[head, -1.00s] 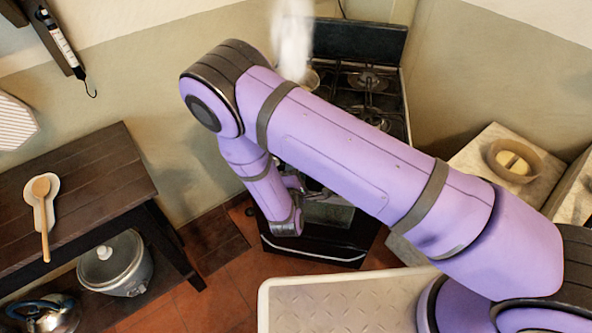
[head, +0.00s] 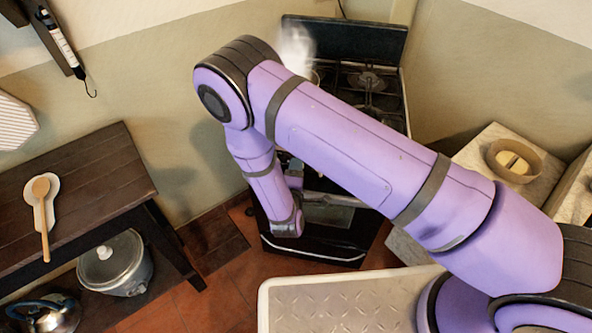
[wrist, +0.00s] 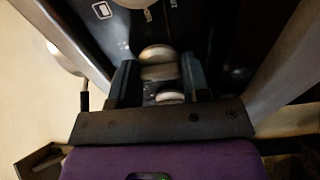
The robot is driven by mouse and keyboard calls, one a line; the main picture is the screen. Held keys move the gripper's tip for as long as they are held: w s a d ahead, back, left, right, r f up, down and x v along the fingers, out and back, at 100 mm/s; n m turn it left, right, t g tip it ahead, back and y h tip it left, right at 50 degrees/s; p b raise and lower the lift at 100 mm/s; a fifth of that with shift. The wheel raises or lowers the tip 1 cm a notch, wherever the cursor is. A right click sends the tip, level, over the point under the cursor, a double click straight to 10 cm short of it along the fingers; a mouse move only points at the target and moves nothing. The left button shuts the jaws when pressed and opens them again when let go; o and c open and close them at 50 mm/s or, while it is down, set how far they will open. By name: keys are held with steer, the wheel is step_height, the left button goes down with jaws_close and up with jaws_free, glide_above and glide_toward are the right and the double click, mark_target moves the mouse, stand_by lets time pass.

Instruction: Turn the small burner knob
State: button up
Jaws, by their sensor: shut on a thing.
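The stove (head: 345,37) stands against the back wall in the head view, with burners and a dark raised lid. My purple arm covers much of its front, so the knobs and my gripper cannot be made out there. In the wrist view, my gripper (wrist: 158,74) has its two dark fingers on either side of a rounded metallic knob (wrist: 157,53) on the dark stove front, and is shut on it. Another shiny rounded piece (wrist: 170,97) shows closer to the palm between the fingers. I cannot tell from its looks which burner this knob serves.
White steam (head: 295,48) rises over the back left burner. A dark wooden table (head: 90,185) with a spoon (head: 43,205) stands at left, a pot (head: 118,262) on its lower shelf. A stone counter (head: 480,165) with a bowl (head: 514,160) stands right of the stove.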

steer(key=o, duration=0.9)
steer(key=s+a, duration=0.2)
steer(key=s, duration=0.8)
steer(key=shift+s, duration=0.3)
